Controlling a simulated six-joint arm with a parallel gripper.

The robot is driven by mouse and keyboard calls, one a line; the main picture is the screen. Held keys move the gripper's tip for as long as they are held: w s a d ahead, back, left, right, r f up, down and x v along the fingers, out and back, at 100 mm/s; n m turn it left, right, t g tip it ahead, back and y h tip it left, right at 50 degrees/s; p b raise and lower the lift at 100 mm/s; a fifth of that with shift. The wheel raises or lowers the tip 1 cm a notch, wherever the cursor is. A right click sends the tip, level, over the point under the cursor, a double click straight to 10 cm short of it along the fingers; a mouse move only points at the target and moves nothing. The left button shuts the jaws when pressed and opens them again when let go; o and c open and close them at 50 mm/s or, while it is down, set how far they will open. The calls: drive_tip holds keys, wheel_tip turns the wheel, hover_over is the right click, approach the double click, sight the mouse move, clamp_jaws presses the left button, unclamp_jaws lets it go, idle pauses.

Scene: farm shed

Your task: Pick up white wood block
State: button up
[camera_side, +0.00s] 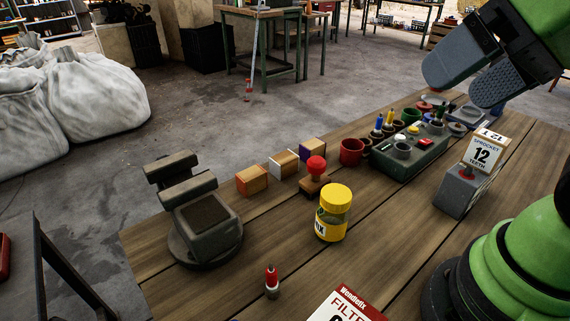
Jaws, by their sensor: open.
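The white wood block (284,163) sits on the wooden table (270,228), in a row of three small blocks. It shows a white edge and a wood-coloured face. An orange block (251,180) stands to its left and a purple block (313,150) to its right. A red-knobbed stamp (315,175) stands close in front, near its right side. My gripper (465,82) is at the upper right, raised above the table's far end and well away from the blocks. Its two grey fingers are apart, with nothing seen between them.
A vise (202,215) stands left of the blocks. A yellow jar (333,212) and a red-tipped marker (272,282) are in front. The front-left tabletop is mostly clear.

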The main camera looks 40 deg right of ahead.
drive_tip(key=n+g+h, duration=0.2)
drive_tip(key=n, duration=0.1)
hover_over(287, 159)
drive_tip(key=s, duration=0.6)
wheel_tip(287, 159, down, 14)
drive_tip(key=f, duration=0.1)
drive_tip(key=shift+n+g, duration=0.4)
drive_tip(key=shift+n, duration=0.1)
drive_tip(key=x, duration=1)
drive_tip(key=shift+w+f, duration=0.15)
drive_tip(key=shift+w, duration=0.1)
drive_tip(key=shift+x, duration=3)
drive_tip(key=shift+s, duration=0.1)
drive_tip(key=c, duration=1)
